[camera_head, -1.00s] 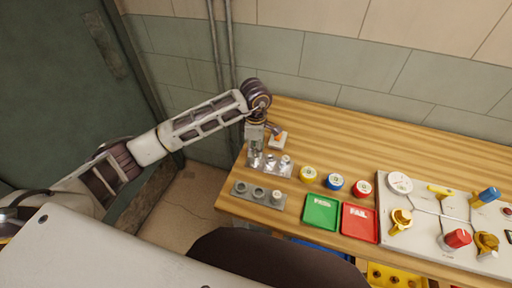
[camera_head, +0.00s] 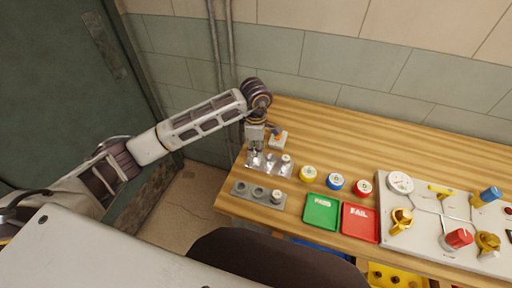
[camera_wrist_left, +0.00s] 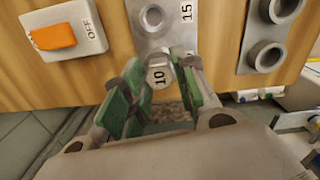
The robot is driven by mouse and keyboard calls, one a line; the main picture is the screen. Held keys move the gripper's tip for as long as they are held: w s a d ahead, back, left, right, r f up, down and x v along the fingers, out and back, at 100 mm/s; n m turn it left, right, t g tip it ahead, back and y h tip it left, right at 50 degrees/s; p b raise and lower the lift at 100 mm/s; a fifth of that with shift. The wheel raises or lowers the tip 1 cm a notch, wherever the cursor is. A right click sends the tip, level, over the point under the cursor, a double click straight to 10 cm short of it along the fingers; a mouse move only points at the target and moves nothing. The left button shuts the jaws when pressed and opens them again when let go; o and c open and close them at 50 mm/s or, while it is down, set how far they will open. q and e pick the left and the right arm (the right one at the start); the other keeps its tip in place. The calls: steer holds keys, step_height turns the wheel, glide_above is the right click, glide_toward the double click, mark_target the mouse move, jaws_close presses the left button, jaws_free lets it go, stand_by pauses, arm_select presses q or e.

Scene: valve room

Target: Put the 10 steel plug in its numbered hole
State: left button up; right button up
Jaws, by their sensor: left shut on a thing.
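My left gripper (camera_head: 254,155) is at the left end of the steel plate (camera_head: 271,170). In the left wrist view its green-padded fingers (camera_wrist_left: 160,80) are closed around a small round piece marked 10, the 10 steel plug (camera_wrist_left: 158,77). The fingers hide most of the plug's sides. I cannot tell how far its lower end is from the plate. The plate also shows in the left wrist view, with a round hole (camera_wrist_left: 152,17) beside a 15 label (camera_wrist_left: 187,12). A white-topped plug (camera_head: 286,159) stands at the plate's right end. My right gripper is not in view.
A grey block (camera_head: 242,189) with round sockets lies in front of the plate, with a white-topped piece at its right end. An orange switch (camera_head: 278,138) is behind the plate. Green (camera_head: 322,207) and red (camera_head: 360,222) trays and coloured round pieces are to the right.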

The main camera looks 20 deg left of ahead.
arm_select(q)
steer(key=shift+f, duration=0.1)
stand_by(0.6)
steer(key=o, duration=1.2)
steer(key=shift+c, duration=0.2)
steer(key=shift+r+p, duration=1.7)
steer(key=shift+r, duration=2.35)
